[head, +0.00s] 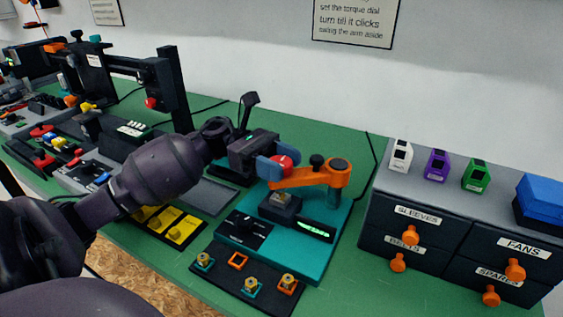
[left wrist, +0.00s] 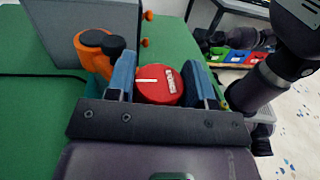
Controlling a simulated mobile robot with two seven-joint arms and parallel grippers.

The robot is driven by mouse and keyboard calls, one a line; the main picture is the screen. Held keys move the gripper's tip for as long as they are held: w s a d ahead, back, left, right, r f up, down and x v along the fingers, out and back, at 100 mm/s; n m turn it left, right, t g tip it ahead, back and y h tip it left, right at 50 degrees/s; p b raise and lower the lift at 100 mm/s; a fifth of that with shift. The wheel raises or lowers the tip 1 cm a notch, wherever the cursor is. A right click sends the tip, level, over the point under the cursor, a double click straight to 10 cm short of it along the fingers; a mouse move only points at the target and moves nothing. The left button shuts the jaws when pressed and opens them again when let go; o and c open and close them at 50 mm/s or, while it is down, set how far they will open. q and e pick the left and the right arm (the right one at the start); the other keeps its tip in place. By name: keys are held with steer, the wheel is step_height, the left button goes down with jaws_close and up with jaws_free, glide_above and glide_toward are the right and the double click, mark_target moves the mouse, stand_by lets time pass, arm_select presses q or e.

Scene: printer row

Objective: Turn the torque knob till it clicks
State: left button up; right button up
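The red torque knob (head: 284,164) sits at the end of an orange arm (head: 315,177) on the teal unit (head: 305,262). In the left wrist view the knob (left wrist: 159,86) shows a white line and a white label too small to read. My left gripper (head: 277,165) is around the knob. The orange arm's pivot (left wrist: 100,52) stands beside the left finger. My right gripper does not show.
A dark plate with brass fittings (head: 248,285) lies in front. A drawer cabinet (head: 420,237) stands right, a gantry printer (head: 172,85) left. My dark arm link (left wrist: 275,72) shows in the wrist view.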

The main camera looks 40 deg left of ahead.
arm_select(q)
steer(key=o, duration=0.5)
steer(key=shift+c, duration=0.2)
steer(key=shift+a, duration=0.1)
steer(key=a, duration=1)
steer(key=shift+s+a, duration=0.25)
steer(key=shift+s, duration=0.15)
